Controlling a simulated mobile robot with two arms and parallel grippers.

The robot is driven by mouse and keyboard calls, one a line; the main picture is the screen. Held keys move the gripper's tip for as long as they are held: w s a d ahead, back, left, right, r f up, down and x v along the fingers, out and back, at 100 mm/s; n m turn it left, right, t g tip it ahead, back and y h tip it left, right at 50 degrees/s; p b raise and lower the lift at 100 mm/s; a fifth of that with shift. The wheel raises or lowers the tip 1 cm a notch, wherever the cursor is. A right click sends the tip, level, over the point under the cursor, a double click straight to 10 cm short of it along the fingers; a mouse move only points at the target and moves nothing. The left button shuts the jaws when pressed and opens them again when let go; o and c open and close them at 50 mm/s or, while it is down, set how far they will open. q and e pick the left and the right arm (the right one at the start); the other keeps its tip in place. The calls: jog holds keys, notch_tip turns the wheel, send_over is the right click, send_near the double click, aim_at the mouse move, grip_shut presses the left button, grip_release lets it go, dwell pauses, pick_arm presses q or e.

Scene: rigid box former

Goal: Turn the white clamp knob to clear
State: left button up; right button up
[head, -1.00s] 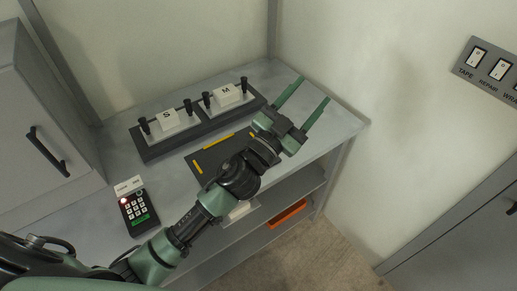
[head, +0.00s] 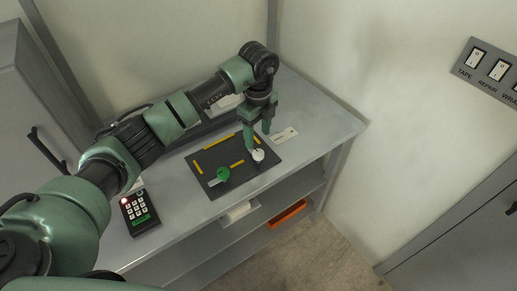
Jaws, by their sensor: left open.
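The white clamp knob (head: 258,155) stands on the right part of the dark fixture plate (head: 208,187) on the bench. My left gripper (head: 258,142) points down, open, with its fingertips just above and behind the white knob. Whether a finger touches the knob I cannot tell. A green knob (head: 223,174) with a pale bar beside it sits on the plate to the left of the white knob. My right gripper is not in view.
A keypad (head: 139,212) with a red light lies at the bench's left. My left arm hides most of the S and M block rack. A white label (head: 284,135) lies right of the gripper. An orange item (head: 287,213) sits on the lower shelf. The bench's right end is clear.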

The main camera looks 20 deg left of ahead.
aim_at(258, 152)
pick_arm(q)
notch_tip(258, 152, down, 7)
jog(key=shift+d+f+p, duration=0.1)
jog(key=shift+d+p, duration=0.05)
jog(key=shift+p, duration=0.7)
grip_shut()
